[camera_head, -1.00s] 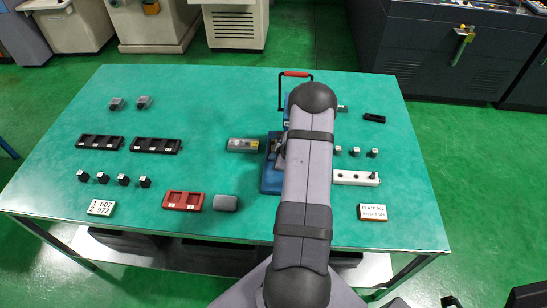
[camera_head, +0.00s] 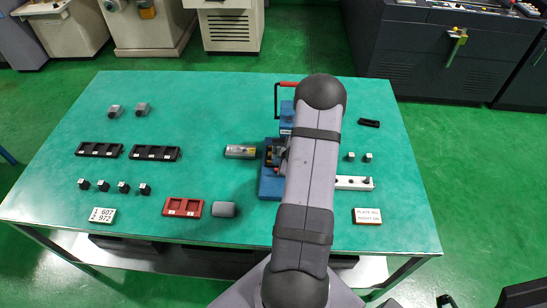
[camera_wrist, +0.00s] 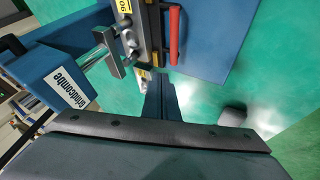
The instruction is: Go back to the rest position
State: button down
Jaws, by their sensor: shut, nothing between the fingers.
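My gripper (camera_wrist: 161,88) shows in the wrist view as dark, narrow fingers close together, shut and empty. It points toward the blue machine and the green tabletop. In the head view my grey arm reaches over the table and hides the gripper. The blue machine (camera_head: 270,184) stands behind and left of the arm, partly covered by it. Its labelled blue head (camera_wrist: 52,68), a metal rod with a clamp and a red handle (camera_wrist: 174,36) appear in the wrist view, close to the gripper. I cannot tell whether they touch.
The green table (camera_head: 215,110) holds black trays (camera_head: 155,153), a red tray (camera_head: 183,208), a grey block (camera_head: 224,209), small dark blocks, number and text plates, and a white strip (camera_head: 355,183) right of the arm. The table's back middle-left is clear.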

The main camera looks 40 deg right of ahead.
jog(key=shift+p+v, duration=0.6)
jog(key=shift+v, duration=1.05)
